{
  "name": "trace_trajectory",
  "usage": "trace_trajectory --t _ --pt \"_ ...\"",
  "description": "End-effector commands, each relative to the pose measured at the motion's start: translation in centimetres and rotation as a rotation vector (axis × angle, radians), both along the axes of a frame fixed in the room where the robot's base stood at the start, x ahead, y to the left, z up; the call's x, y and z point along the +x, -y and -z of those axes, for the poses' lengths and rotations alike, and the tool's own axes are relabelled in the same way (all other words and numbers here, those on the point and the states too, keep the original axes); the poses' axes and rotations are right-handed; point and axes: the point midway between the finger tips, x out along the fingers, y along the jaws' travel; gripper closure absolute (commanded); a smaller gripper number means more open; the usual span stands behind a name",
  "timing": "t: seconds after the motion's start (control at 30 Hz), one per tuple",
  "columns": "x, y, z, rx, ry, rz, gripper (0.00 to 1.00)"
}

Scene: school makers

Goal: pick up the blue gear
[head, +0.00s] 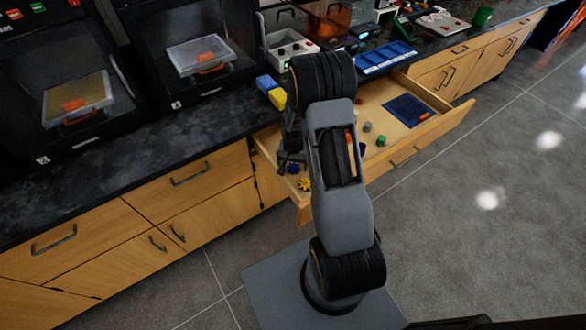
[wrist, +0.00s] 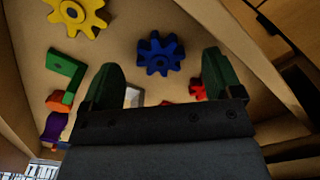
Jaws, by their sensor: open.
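The blue gear (wrist: 160,53) lies flat on the drawer floor in the wrist view, ahead of my gripper and between the lines of its two fingers. It also shows small in the head view (head: 293,169), just below the dark end of my arm. My gripper (wrist: 160,74) is open, with its two dark green fingers wide apart and nothing held between them. In the head view my gripper is mostly hidden behind my arm and hard to make out. The open wooden drawer (head: 438,122) holds the gear.
A yellow gear (wrist: 78,16) lies left of the blue one, with a green angled piece (wrist: 65,74) below it. A small red gear (wrist: 198,88) is near the right finger. Drawer walls (wrist: 245,50) rise close by. The dark counter (head: 135,148) holds several machines and bins.

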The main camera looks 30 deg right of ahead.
Motion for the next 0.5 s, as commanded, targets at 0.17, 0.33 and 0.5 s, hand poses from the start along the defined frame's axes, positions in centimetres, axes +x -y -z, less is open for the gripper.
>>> trace_trajectory --t 0.17,0.33,0.5 --pt "0.0 0.0 1.5 0.000 0.000 0.000 0.15" --pt "0.0 0.0 1.8 0.000 0.002 0.000 0.15" --pt "0.0 0.0 1.7 0.000 0.001 0.000 0.21"
